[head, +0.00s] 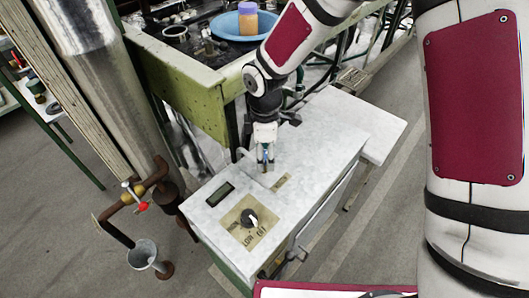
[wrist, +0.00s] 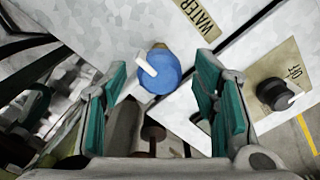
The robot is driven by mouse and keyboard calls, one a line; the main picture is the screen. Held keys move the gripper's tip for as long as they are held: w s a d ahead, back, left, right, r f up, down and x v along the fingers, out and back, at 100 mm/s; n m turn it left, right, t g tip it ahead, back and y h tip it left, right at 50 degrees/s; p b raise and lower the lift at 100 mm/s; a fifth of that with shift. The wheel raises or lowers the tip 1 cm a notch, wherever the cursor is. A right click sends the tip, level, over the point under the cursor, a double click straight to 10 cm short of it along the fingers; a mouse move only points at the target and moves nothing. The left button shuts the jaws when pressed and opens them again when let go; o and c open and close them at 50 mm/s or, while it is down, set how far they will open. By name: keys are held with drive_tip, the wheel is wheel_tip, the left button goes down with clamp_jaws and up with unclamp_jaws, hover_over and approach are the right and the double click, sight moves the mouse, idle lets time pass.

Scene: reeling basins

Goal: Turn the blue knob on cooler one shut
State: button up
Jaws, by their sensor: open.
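The blue knob (wrist: 166,77) is round with a white pointer bar. In the wrist view it sits on the pale speckled top, between and beyond the fingertips of my gripper (head: 266,162). The pointer slants from upper left to lower right. My gripper is open, with one teal-padded finger on each side of the knob and visible gaps. In the head view my gripper points down over the back left of the white cooler top (head: 325,140) and largely hides the knob. I cannot tell whether the fingers are level with it.
A black knob (head: 249,217) on a tan plate marked HIGH, LOW, OFF sits nearer the front; it also shows in the wrist view (wrist: 275,94). A tan WATER label (wrist: 199,17) lies close by. A pipe with a red valve handle (head: 142,207) stands left. A green-framed bench (head: 190,95) stands behind.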

drive_tip(key=shift+c, duration=0.6)
drive_tip(key=c, duration=1.1)
drive_tip(key=shift+o, duration=0.2)
drive_tip(key=shift+m, duration=0.3)
drive_tip(key=m, duration=0.8)
drive_tip(key=shift+m, duration=0.4)
drive_tip(key=m+p, duration=0.1)
drive_tip(key=m, duration=0.3)
drive_tip(key=shift+m, duration=0.3)
drive_tip(key=shift+m+p, duration=0.5)
drive_tip(key=shift+m, duration=1.4)
